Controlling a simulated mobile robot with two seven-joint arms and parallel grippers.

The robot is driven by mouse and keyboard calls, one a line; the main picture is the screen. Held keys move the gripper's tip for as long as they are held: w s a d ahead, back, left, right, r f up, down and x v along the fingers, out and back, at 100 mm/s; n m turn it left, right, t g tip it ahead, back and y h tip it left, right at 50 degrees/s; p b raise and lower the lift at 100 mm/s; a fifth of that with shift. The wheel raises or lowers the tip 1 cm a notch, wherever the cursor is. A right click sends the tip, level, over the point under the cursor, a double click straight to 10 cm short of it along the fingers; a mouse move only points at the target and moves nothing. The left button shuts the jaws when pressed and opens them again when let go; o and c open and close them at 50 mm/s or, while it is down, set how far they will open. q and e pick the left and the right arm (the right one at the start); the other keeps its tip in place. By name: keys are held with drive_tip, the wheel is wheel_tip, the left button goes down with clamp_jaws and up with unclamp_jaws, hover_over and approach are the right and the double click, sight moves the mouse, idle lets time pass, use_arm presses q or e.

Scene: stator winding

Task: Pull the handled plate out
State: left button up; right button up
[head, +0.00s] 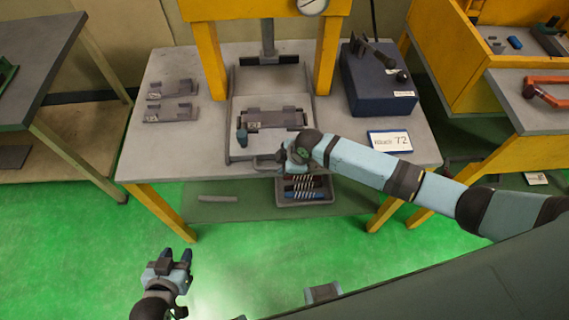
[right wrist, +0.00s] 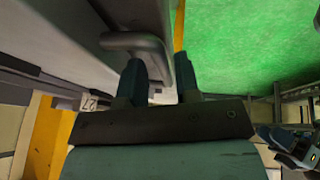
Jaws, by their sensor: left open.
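The handled plate (head: 268,141) is a flat grey plate on the press table, under the yellow press frame. A dark grey fixture (head: 277,119) lies on it. Its grey handle (right wrist: 135,42) sticks out at the front edge. My right gripper (head: 288,158) is at the handle from the front right. In the head view the fingertips are largely hidden by the wrist. My left gripper (head: 174,262) is open and empty, low over the green floor.
Grey brackets (head: 171,101) lie left on the press table (head: 195,70). A dark blue box (head: 378,85) and a card reading 72 (head: 390,141) are at its right. A tray with coils (head: 305,190) sits on the shelf below. The floor in front is clear.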

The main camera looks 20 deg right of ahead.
drive_tip(key=shift+o, duration=0.5)
drive_tip(key=b+v, duration=0.1)
drive_tip(key=v, duration=1.2)
drive_tip(key=shift+r, duration=0.4)
drive_tip(key=shift+s+d, duration=0.15)
drive_tip(key=s+a+f+m+t+y, duration=0.2)
drive_tip(key=s+a+f+m+t, duration=0.25)
drive_tip(key=s+m, duration=0.2)
drive_tip(key=s+d+f+m+t+h, duration=0.2)
drive_tip(key=s+d+m, duration=0.4)
drive_tip(key=s, duration=0.5)
wheel_tip(320, 180, down, 2)
drive_tip(key=shift+d+f+m+t+h, duration=0.1)
drive_tip(key=shift+d+m+t+h, duration=0.35)
drive_tip(key=shift+t, duration=0.4)
